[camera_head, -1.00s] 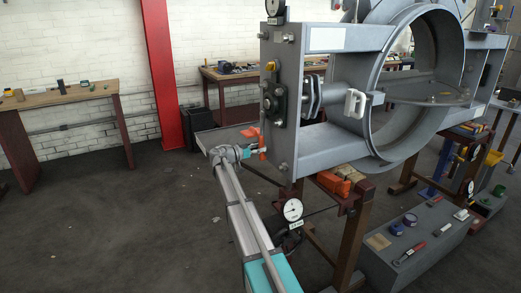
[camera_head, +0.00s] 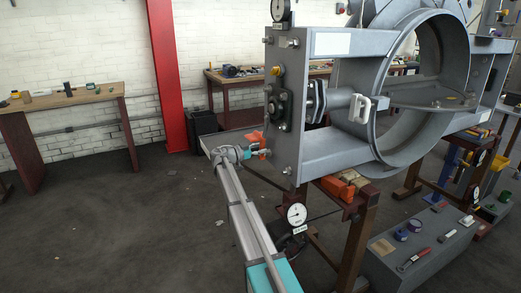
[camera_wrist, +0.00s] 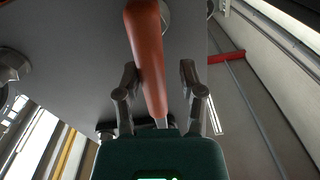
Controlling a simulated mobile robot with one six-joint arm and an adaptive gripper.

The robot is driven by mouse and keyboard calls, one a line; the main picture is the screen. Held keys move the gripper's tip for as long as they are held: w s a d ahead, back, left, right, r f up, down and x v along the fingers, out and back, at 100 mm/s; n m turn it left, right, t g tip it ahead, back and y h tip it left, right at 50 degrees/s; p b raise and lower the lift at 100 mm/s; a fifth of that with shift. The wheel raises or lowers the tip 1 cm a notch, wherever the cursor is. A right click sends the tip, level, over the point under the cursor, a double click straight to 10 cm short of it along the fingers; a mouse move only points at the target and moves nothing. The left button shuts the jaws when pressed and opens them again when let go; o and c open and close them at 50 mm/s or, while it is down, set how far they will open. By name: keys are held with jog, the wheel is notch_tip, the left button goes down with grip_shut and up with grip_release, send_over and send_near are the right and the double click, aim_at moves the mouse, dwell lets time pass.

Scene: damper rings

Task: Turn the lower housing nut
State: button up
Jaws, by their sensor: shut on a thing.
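My gripper (camera_head: 249,153) is at the lower left edge of the grey housing end plate (camera_head: 290,165). In the wrist view, my gripper (camera_wrist: 160,80) has its fingers on either side of a long orange-red handle (camera_wrist: 150,50) and is shut on it. A short metal shank shows at the near end of the handle. The orange part also shows beside the plate's edge in the head view (camera_head: 256,137). A round metal part (camera_wrist: 166,17) is partly hidden behind the handle's far end; I cannot tell whether it is the lower housing nut.
A dial gauge (camera_head: 296,214) hangs below the plate, near my arm. A grey bench (camera_head: 405,262) with tools stands at the lower right. A wooden table (camera_head: 62,97) stands at the left. The floor between is mostly clear.

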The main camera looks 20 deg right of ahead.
jog(key=shift+s+f+n, duration=0.15)
jog(key=shift+s+n, duration=0.5)
jog(key=shift+s, duration=0.15)
jog(key=shift+s+f+n, duration=0.1)
jog(key=shift+s+n, duration=0.55)
jog(key=shift+s, duration=0.15)
jog(key=shift+w, duration=0.1)
grip_shut()
jog(key=shift+a+r, duration=0.15)
jog(key=shift+a, duration=0.1)
jog(key=shift+a+y+p, duration=0.25)
jog(key=shift+y+p, duration=0.05)
jog(key=shift+p, duration=0.05)
jog(key=shift+a, duration=0.7)
dwell(0.8)
